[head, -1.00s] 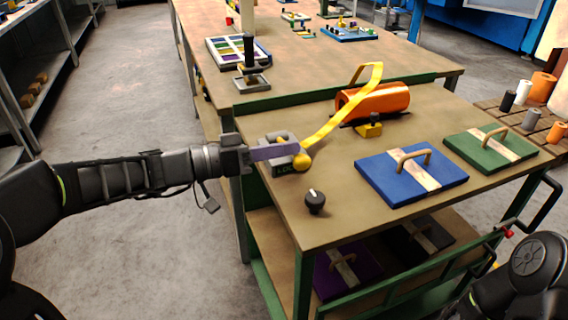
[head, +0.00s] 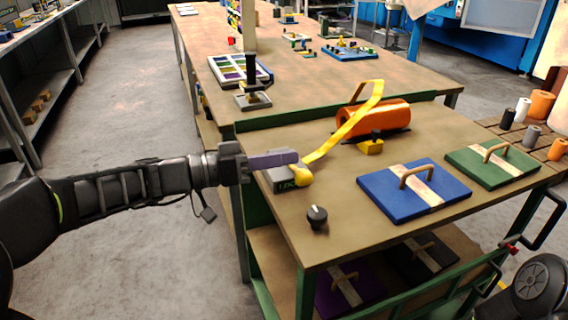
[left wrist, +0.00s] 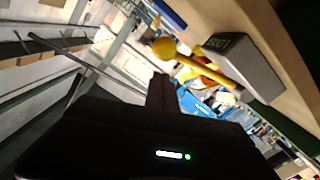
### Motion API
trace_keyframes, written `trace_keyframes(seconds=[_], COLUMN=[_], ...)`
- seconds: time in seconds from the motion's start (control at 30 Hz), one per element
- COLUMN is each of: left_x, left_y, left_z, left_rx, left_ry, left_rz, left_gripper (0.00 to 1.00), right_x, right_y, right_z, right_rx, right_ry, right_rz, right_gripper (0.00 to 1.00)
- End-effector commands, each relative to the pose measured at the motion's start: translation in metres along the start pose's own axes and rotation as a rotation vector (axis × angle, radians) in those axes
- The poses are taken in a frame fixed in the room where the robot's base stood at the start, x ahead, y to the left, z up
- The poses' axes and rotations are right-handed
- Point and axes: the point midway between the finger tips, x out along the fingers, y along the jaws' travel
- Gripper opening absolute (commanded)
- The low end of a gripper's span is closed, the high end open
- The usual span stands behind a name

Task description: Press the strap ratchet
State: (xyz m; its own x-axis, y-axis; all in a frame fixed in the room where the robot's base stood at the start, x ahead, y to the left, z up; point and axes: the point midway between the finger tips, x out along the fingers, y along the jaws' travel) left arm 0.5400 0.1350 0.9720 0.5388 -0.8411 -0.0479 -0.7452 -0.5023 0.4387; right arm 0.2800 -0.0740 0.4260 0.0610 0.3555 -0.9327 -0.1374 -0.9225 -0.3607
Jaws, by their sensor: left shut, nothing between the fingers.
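The strap ratchet (head: 283,182) is a grey block with a small green display, near the table's left edge. Its yellow lever ends in a round knob (head: 301,176), and a yellow strap (head: 345,131) runs from it over an orange roll (head: 373,120). My left gripper (head: 294,157) is shut and empty. Its purple-grey fingers overlap the top of the ratchet in the head view, hiding part of it; contact cannot be told. In the left wrist view the yellow knob (left wrist: 165,47) and grey block (left wrist: 240,66) lie beyond the dark fingers (left wrist: 161,90), apart from them in the picture. My right gripper is out of view.
A black dial (head: 317,217) stands in front of the ratchet. A yellow block (head: 370,147) sits by the roll. A blue lidded plate (head: 390,200) and a green one (head: 475,168) lie to the right. The tabletop between dial and blue plate is clear.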

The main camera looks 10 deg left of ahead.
Motion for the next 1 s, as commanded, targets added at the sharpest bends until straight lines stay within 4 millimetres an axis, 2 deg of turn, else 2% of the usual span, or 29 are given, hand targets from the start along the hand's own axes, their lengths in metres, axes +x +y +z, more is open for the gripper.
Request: trace_keyframes(seconds=[0.1, 0.4, 0.6, 1.0], left_x=[0.001, -0.065, -0.093, -0.1], left_y=[0.002, 0.0, 0.001, 0.001], left_z=[-0.025, -0.024, -0.025, -0.025], left_rx=[0.006, 0.005, 0.005, 0.005], left_ry=[0.006, 0.009, 0.009, 0.009], left_rz=[0.003, 0.0, 0.001, 0.003], left_gripper=[0.0, 0.0, 0.0, 0.0], right_x=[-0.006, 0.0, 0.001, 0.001], right_y=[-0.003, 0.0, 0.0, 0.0], right_z=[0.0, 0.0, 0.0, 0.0], right_rx=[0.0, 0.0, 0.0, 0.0], right_ry=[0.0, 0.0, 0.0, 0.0], right_rz=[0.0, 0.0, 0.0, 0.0], right_gripper=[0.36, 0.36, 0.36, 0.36])
